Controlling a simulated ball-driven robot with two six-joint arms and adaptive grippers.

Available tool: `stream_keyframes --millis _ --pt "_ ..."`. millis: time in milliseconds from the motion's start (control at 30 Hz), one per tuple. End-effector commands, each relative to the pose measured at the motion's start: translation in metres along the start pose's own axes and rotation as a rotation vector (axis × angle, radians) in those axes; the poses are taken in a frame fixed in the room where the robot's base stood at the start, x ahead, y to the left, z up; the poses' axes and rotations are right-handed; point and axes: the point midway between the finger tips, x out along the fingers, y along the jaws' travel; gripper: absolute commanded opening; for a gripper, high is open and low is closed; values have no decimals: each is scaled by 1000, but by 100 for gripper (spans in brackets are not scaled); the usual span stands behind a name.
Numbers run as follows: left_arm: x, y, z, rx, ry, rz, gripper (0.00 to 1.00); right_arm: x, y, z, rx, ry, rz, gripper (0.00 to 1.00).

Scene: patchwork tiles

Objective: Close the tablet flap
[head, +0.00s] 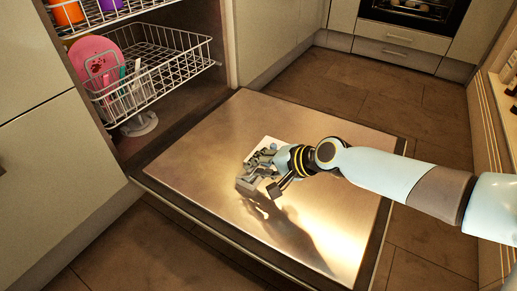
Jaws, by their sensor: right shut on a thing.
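The open dishwasher door (190,163) lies flat, its metal inner face up. A pale dispenser panel (268,142) shows in the middle of the door, partly covered by my right gripper. The tablet flap belongs to this dispenser; its outline and angle are hidden behind the fingers. My right gripper (261,187) reaches in from the right, low over the door at the dispenser. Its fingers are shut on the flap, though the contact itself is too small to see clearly. My left gripper is not in view.
The dishwasher's lower rack (150,85) stands pulled partly out at the upper left, holding a pink plate (95,58) and utensils. An upper rack (115,14) holds cups. Cabinets and an oven (415,12) stand behind. Brown floor tiles (345,85) are clear beyond the door.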

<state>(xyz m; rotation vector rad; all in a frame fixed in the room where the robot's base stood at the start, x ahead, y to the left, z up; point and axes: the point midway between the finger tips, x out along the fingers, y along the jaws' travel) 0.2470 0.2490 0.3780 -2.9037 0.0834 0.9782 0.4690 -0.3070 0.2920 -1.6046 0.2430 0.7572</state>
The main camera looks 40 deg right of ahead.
Motion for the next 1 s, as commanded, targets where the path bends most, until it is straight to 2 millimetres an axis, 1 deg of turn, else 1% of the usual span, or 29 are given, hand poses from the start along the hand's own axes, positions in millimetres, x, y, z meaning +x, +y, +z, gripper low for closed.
stream_keyframes --millis 200,233,333,367,567,667,767,867,1000 --pt "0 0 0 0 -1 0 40 0 -1 0 0 1 -2 0" --pt "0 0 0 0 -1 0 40 0 -1 0 0 1 -2 20" --pt "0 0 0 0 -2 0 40 0 -1 0 0 0 -1 33" --pt "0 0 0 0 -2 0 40 0 -1 0 0 0 -1 35" --pt "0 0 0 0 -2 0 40 0 0 0 0 0 0 35" --pt "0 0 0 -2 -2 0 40 -3 0 0 -1 0 1 35" --pt "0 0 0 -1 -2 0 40 -15 1 -1 -4 1 2 35" --pt "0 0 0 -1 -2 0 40 -35 1 0 -5 -2 3 35" --pt "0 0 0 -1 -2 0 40 -68 1 0 -7 -2 4 35"
